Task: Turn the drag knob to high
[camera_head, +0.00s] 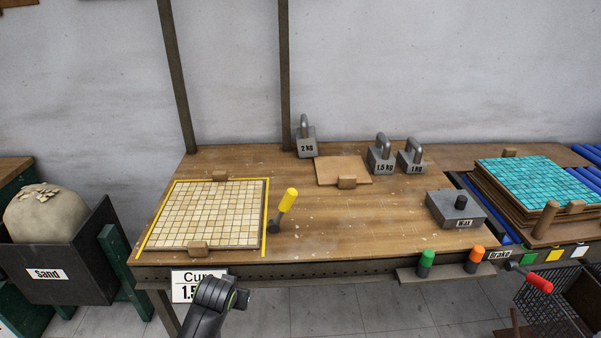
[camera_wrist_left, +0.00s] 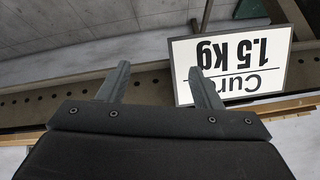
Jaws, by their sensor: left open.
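I see no label reading "drag" in either view, so I cannot tell which part is the drag knob. A grey box (camera_head: 456,211) with a dark round knob (camera_head: 461,202) on top stands at the right of the table; its label seems to read "Wax". My left arm comes in at the bottom of the head view, in front of the table's front edge. In the left wrist view my left gripper (camera_wrist_left: 161,80) is open and empty, with a white "Cure 1.5 kg" sign (camera_wrist_left: 228,66) upside down beyond its fingers. My right gripper is not in view.
A yellow-handled lever (camera_head: 287,200) stands beside the tiled sheet (camera_head: 213,213). Weights marked 2 kg (camera_head: 306,143), 1.5 kg (camera_head: 381,158) and 1 kg (camera_head: 411,160) stand at the back. Green (camera_head: 426,260) and orange (camera_head: 475,257) capped pieces sit at the front. The middle tabletop is clear.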

